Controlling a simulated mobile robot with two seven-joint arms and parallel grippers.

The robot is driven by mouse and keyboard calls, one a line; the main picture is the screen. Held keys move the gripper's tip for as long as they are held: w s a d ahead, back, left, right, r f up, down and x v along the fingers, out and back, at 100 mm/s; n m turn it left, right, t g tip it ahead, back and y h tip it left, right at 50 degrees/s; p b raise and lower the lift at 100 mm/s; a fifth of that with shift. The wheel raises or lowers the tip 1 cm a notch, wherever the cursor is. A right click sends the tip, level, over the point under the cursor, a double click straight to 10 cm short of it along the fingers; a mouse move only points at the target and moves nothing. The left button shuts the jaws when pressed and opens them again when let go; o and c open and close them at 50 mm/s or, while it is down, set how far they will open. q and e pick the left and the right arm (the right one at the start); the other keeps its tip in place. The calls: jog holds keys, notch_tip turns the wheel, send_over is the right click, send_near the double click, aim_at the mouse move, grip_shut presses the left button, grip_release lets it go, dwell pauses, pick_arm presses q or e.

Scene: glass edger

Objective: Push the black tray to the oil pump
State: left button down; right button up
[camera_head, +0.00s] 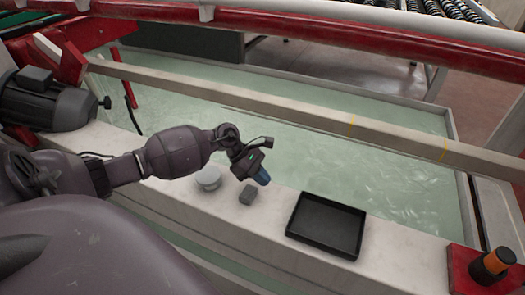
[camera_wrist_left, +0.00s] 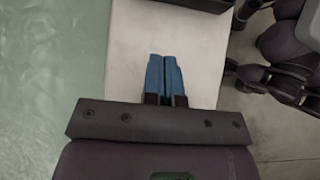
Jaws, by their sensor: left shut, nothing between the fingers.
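The black tray (camera_head: 326,226) lies flat and empty on the pale ledge, right of centre in the head view. A dark edge at the top of the left wrist view (camera_wrist_left: 190,4) looks like its near side. My left gripper (camera_head: 263,177) is above the ledge, left of the tray and apart from it. Its blue fingers (camera_wrist_left: 166,78) are shut together with nothing between them. A dark grey motor-like unit (camera_head: 48,104), which looks like the oil pump, stands at the far left. My right gripper does not show clearly in either view.
Greenish water (camera_head: 300,150) lies behind the ledge, crossed by a beam (camera_head: 290,110). A red box with an orange-and-black knob (camera_head: 492,265) stands at right.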

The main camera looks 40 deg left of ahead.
aim_at(364, 225)
pick_arm(q)
jog(key=x, duration=0.6)
jog(key=shift+w+d+f+b, duration=0.1)
jog(key=shift+f+b, duration=0.05)
jog(key=shift+b, duration=0.15)
jog(key=shift+w+d, duration=0.2)
jog(key=shift+d, duration=0.35)
jog(key=shift+w+d, duration=0.2)
jog(key=shift+d, duration=0.35)
jog(key=shift+w+d, duration=0.15)
jog(key=shift+d, duration=0.65)
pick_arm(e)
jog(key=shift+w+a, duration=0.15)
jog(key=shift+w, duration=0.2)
pick_arm(q)
jog(key=shift+d, duration=0.15)
jog(key=w+d, duration=0.2)
jog(key=d, duration=0.5)
jog(key=w+d, duration=0.2)
jog(key=d, duration=0.5)
jog(key=w+d, duration=0.2)
jog(key=d, duration=0.5)
jog(key=shift+w+d, duration=0.15)
jog(key=shift+d, duration=0.1)
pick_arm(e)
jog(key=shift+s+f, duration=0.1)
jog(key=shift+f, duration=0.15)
pick_arm(q)
jog(key=shift+a, duration=0.15)
